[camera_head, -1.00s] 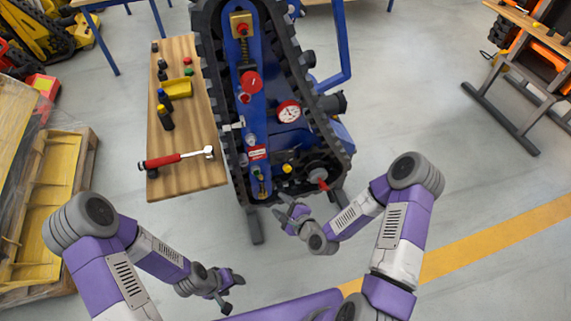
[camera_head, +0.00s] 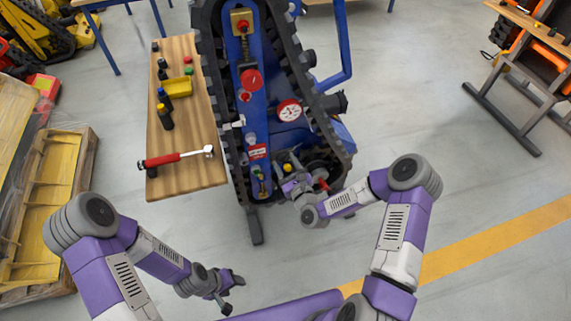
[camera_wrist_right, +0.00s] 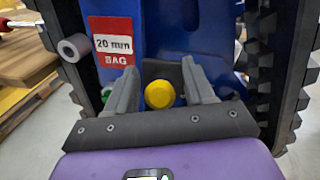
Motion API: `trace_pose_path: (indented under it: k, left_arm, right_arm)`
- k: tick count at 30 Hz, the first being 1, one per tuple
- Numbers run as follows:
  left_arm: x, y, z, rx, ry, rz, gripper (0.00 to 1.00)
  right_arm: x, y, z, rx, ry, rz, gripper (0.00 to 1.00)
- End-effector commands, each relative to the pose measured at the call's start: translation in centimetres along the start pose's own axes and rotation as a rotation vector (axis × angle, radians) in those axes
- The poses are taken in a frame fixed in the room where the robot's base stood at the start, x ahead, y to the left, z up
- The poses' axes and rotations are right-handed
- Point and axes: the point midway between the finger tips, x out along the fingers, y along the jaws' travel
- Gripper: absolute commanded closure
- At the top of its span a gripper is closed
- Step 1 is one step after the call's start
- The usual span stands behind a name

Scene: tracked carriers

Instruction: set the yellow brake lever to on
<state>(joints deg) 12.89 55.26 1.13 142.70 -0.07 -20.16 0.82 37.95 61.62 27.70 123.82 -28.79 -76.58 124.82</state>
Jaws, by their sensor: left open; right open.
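The yellow brake lever (camera_head: 288,167) shows as a small yellow knob low on the front of the blue tracked carrier (camera_head: 243,118). In the right wrist view its round yellow end (camera_wrist_right: 159,94) faces the camera, between the two fingers. My right gripper (camera_head: 287,178) is open at the carrier's front, just on the near side of the knob. Whether the fingers touch the lever I cannot tell. The lever's shaft is hidden behind its knob. My left gripper (camera_head: 232,293) is open and empty over the floor, well away from the carrier.
A red-tipped lever (camera_head: 323,184) is close to the right of my right gripper. Black tracks (camera_head: 325,125) flank the panel. A red label (camera_wrist_right: 112,42) reads "20 mm BAG". A wooden bench (camera_head: 190,178) with a red-handled hammer (camera_head: 175,158) stands left.

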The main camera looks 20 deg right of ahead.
Motion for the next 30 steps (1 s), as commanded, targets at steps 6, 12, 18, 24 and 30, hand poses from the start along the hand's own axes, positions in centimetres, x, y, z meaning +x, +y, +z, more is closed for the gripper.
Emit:
trace_pose_path:
  k: [6,12,18,24,30]
  left_arm:
    - [0.02,0.00,0.00,0.000,0.000,0.000,0.44]
    - [0.02,0.00,0.00,0.000,0.000,0.000,0.44]
    - [0.02,0.00,0.00,0.000,0.000,0.000,0.44]
    - [0.02,0.00,0.00,0.000,0.000,0.000,0.44]
    - [0.53,-0.19,-0.02,0.000,0.000,0.000,0.44]
  right_arm:
    - [0.29,0.00,0.04,0.000,0.000,0.000,0.47]
    - [0.27,0.00,0.03,-0.001,0.000,0.000,0.65]
    - [0.25,0.00,0.02,-0.001,0.001,0.000,0.96]
    - [0.25,-0.01,0.01,-0.001,0.001,0.000,1.00]
    - [-0.03,-0.37,-0.37,-0.002,-0.010,-0.011,1.00]
